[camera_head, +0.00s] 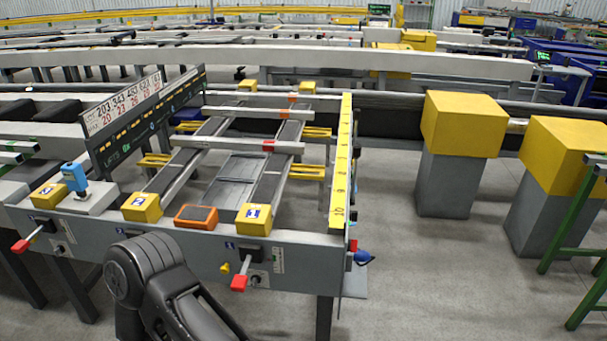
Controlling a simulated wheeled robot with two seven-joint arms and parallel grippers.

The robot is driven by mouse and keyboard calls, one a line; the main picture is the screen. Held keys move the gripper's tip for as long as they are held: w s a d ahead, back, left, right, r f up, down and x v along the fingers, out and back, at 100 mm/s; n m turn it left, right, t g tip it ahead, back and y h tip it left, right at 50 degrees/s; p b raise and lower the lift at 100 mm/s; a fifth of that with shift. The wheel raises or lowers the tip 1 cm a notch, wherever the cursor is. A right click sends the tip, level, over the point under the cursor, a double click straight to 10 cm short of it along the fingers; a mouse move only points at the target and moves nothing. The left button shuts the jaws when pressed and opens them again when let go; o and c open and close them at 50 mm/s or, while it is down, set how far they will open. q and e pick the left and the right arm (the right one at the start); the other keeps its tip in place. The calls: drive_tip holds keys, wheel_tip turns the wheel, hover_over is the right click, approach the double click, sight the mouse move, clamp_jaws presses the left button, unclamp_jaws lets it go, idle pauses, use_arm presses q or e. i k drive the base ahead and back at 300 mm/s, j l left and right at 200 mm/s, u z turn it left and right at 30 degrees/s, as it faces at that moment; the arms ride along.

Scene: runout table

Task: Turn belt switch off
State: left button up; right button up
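The grey front panel (190,243) of the runout table carries the controls. A red-tipped lever (238,283) slants down from a black housing under the yellow block marked 1 (254,218). A similar red-tipped lever (20,245) slants down-left at the panel's left end. Small dark round knobs (255,281) sit beside the levers, and a small yellow knob (225,268) is left of the right lever. I cannot tell which control is the belt switch or its on/off state. One dark arm of mine rises in front of the panel; neither gripper shows.
A blue device (75,178) stands on the table's left end. A blue plug (362,256) sticks out at the right corner. Yellow-topped grey pillars (455,185) and a green frame (575,250) stand right, with open floor between.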

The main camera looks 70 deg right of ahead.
sight(352, 245)
drive_tip(key=z, duration=2)
drive_tip(key=l, duration=0.75)
drive_tip(key=i+l, duration=0.1)
drive_tip(key=l, duration=0.6)
drive_tip(key=i+l, duration=0.15)
drive_tip(key=l, duration=0.2)
drive_tip(key=i+l, duration=0.2)
drive_tip(key=l, duration=0.15)
drive_tip(key=i+l, duration=0.15)
drive_tip(key=l, duration=0.2)
drive_tip(key=i+l, duration=0.2)
drive_tip(key=l, duration=0.15)
drive_tip(key=i+l, duration=0.15)
drive_tip(key=l, duration=0.2)
drive_tip(key=i+l, duration=0.15)
drive_tip(key=l, duration=0.15)
